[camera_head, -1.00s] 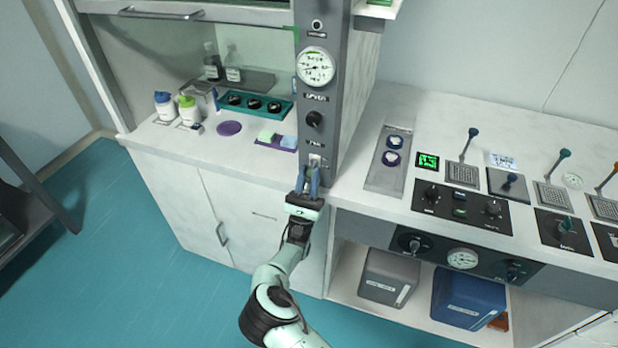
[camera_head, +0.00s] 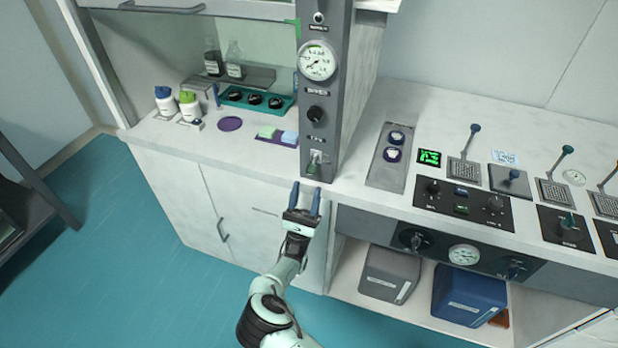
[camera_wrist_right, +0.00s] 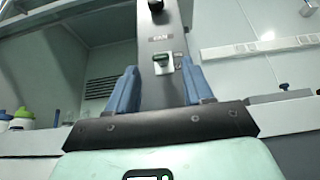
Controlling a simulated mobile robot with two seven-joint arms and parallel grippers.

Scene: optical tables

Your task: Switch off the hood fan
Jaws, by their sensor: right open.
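The fan switch (camera_head: 316,158) is a small light plate with a green-tipped lever, low on the hood's grey control column (camera_head: 322,110). In the head view the green tip (camera_head: 313,168) shows at the plate's lower end. The wrist view shows the switch (camera_wrist_right: 163,64) under a label reading FAN; I cannot tell the lever's setting for certain. My right gripper (camera_head: 307,189) is open and empty, just below and in front of the switch, apart from it. Its blue fingers (camera_wrist_right: 158,88) frame the column in the wrist view. My left gripper is not in view.
A round gauge (camera_head: 318,61) and a black knob (camera_head: 315,115) sit above the switch. Bottles (camera_head: 190,105), a teal rack (camera_head: 256,101) and a purple tray (camera_head: 277,137) stand in the hood. Control panels (camera_head: 462,203) fill the right bench. The floor in front is clear.

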